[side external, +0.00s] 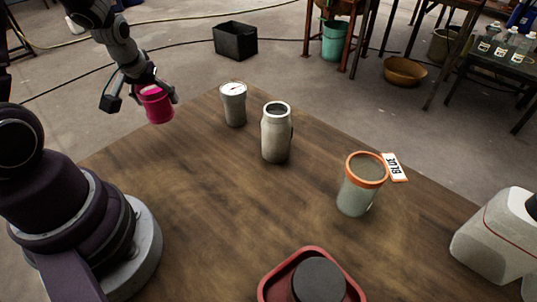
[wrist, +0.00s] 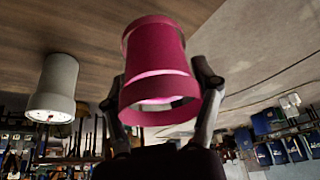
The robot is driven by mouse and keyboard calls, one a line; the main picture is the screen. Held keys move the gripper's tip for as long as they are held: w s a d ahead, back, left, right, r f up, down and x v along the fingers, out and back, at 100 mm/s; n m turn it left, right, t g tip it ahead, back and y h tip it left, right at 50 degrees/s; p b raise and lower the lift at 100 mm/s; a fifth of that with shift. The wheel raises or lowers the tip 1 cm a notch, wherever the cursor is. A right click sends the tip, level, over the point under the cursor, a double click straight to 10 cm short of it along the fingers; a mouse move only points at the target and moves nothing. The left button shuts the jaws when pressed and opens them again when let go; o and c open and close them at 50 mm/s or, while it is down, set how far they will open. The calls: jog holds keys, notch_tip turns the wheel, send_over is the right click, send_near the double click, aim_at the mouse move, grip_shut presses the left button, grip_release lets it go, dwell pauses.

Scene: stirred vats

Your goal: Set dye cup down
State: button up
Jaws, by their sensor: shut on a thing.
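The dye cup (side external: 156,105) is bright pink. My gripper (side external: 141,95) is shut on it in the side view, near the far left edge of the table. The cup appears to be held above the table level, not resting on the wood. In the wrist view the pink cup (wrist: 158,75) sits between my two fingers (wrist: 160,90), one on each side of it. The cup's contents are not clear in either view.
On the wooden table (side external: 215,190) stand a grey cup with a white top (side external: 234,108), a metal jar (side external: 276,138), an orange-rimmed vat (side external: 357,195) tagged "BLUE" (side external: 395,167), and a red tray (side external: 268,286) with a dark round thing (side external: 318,282). A white machine (side external: 497,240) stands right. The left-centre wood is clear.

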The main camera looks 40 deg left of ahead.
aim_at(147, 96)
notch_tip(147, 96, down, 5)
jog(key=shift+f, duration=0.2)
jog(key=o, duration=1.3)
jog(key=v, duration=1.2)
jog(key=shift+a, duration=0.1)
jog(key=s+d+r+m+t+h, duration=0.1)
jog(key=d+r+m, duration=0.3)
jog(key=d, duration=0.3)
jog(key=s+d+r+m+t+h, duration=0.1)
jog(key=d+r+m+h, duration=0.1)
jog(key=d+r+m, duration=0.2)
jog(key=d+m, duration=0.1)
jog(key=d, duration=0.2)
jog(key=shift+s+h, duration=0.3)
jog(key=shift+s, duration=0.1)
